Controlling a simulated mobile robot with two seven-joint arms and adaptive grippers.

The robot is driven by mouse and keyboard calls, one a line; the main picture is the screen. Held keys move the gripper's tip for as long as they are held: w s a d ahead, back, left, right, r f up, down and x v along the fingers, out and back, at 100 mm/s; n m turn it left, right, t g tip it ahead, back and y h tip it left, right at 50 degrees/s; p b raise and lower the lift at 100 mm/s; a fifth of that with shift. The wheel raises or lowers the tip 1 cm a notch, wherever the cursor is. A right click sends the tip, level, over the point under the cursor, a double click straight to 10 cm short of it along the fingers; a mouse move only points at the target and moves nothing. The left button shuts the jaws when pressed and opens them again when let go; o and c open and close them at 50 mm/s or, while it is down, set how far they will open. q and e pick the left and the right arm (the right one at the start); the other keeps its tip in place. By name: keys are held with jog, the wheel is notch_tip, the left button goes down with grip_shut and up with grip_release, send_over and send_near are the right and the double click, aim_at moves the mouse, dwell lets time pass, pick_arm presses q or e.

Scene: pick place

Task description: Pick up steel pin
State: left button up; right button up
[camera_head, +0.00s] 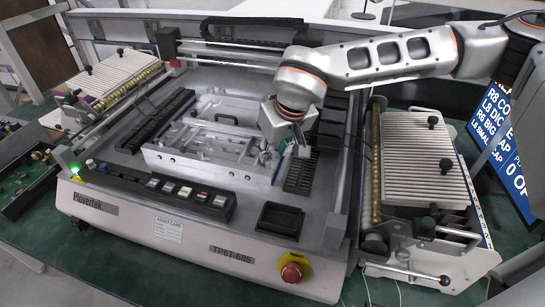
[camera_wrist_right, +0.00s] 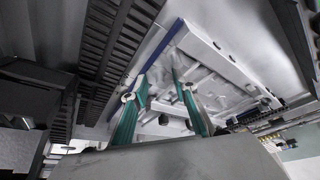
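My right gripper (camera_head: 283,152) reaches in from the right and points down at the right end of the silver fixture (camera_head: 205,160) on the machine bed. In the right wrist view its two green-sided fingers (camera_wrist_right: 163,82) stand apart, with a gap between them. The fixture's pale plate with a blue edge (camera_wrist_right: 215,60) shows beyond the fingertips. I cannot make out a steel pin for certain in either view; small metal parts near the fingertips are too small to tell. My left gripper is not in view.
The machine has a button row (camera_head: 185,190), a black square tray (camera_head: 279,220) and a red stop knob (camera_head: 292,270) in front. Ribbed feeder racks (camera_head: 120,75) stand left and right (camera_head: 425,165). Black slotted strips (camera_wrist_right: 120,45) flank the fixture closely. A blue-screened display (camera_head: 500,130) stands right.

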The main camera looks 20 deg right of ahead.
grip_shut()
jog(key=shift+r, duration=0.1)
